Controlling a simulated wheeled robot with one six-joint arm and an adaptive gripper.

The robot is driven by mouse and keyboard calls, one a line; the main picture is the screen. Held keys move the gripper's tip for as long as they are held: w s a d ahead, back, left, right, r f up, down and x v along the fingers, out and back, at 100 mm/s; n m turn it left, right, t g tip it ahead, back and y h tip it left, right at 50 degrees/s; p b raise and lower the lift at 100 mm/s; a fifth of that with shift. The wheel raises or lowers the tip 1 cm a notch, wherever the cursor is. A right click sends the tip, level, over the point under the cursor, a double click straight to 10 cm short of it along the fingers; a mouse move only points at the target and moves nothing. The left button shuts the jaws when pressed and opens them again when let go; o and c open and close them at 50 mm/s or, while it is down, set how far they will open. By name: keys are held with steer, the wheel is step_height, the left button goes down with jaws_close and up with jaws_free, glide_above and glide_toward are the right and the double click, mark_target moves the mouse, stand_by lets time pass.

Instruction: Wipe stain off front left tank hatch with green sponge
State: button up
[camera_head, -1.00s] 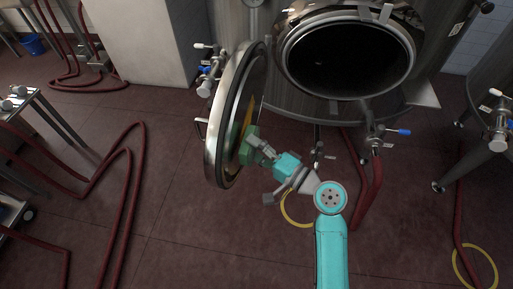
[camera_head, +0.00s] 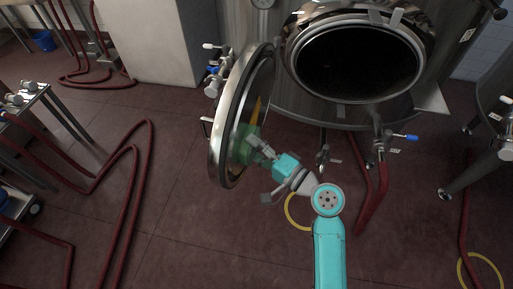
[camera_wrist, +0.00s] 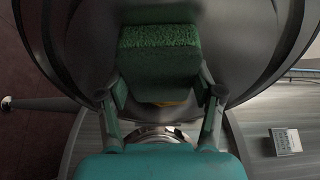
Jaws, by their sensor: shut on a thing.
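The round tank hatch (camera_head: 222,125) stands swung open to the left of the tank opening, its inner face turned right. A yellow stain (camera_head: 257,108) shows on that face, partly covered. My gripper (camera_head: 258,150) is shut on the green sponge (camera_head: 245,140), at the lower part of the inner face. In the wrist view the sponge (camera_wrist: 160,50) sits between the two fingers of my gripper (camera_wrist: 163,92), in front of the grey hatch face. A small yellow patch (camera_wrist: 172,103) shows just under it. The sponge looks against the face, but I cannot tell if it touches.
The open tank mouth (camera_head: 360,62) is right of the hatch. Red hoses (camera_head: 130,190) lie on the floor, and a steel cart (camera_head: 35,95) stands at left. The floor left of the hatch is partly clear.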

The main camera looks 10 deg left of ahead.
mark_target(258, 133)
steer(key=shift+w+a, duration=0.1)
steer(key=shift+a, duration=0.6)
steer(key=shift+w+d, duration=0.4)
steer(key=shift+w, duration=2.1)
steer(key=shift+w+d, duration=0.45)
steer(key=shift+w, duration=2.1)
steer(key=shift+w+d, duration=0.4)
steer(key=shift+w, duration=2.1)
steer(key=shift+s+a, duration=0.25)
steer(key=shift+s, duration=1)
steer(key=shift+s+a, duration=0.25)
steer(key=shift+s, duration=1.05)
steer(key=shift+s+a, duration=0.25)
steer(key=shift+s, duration=1)
steer(key=shift+s+a, duration=0.15)
steer(key=shift+s, duration=1.8)
steer(key=shift+s+a, duration=0.2)
steer(key=shift+s, duration=0.7)
steer(key=shift+s+a, duration=0.15)
steer(key=shift+s, duration=0.75)
steer(key=shift+a+r, duration=0.15)
steer(key=shift+r, duration=1.3)
steer(key=shift+w+d, duration=0.2)
steer(key=shift+w, duration=0.8)
steer(key=shift+w+d, duration=0.15)
steer(key=shift+w, duration=0.85)
